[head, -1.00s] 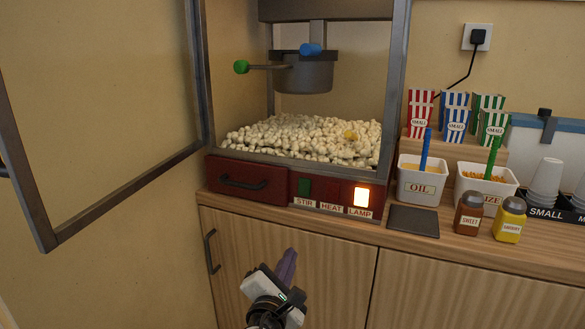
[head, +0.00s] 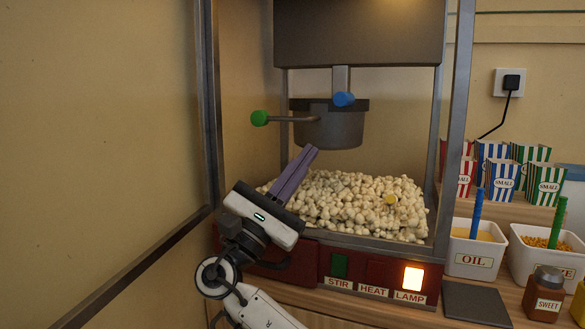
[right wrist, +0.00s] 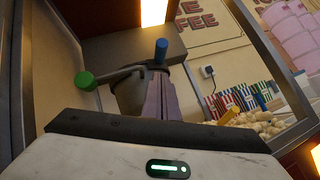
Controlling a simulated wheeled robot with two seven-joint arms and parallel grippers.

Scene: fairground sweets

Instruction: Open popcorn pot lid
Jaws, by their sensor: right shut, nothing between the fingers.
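The popcorn pot (head: 330,125) is a dark grey kettle hanging inside the popcorn machine. A green-tipped handle (head: 259,118) sticks out to its left. A blue knob (head: 344,99) sits at the top of the pot, at the lid. My right gripper (head: 306,156) is shut and empty, its purple fingers pointing up at the pot from below left, apart from the blue knob. In the right wrist view the pot (right wrist: 130,95), green handle end (right wrist: 85,80) and blue knob (right wrist: 161,50) show beyond the fingers. My left gripper is not in view.
Popcorn (head: 350,205) heaps on the machine floor under the pot. The machine's metal frame posts (head: 455,110) stand at the sides of the opening. A red front panel with a lit LAMP switch (head: 413,278) runs below. Oil (head: 474,258) and maize tubs stand at right.

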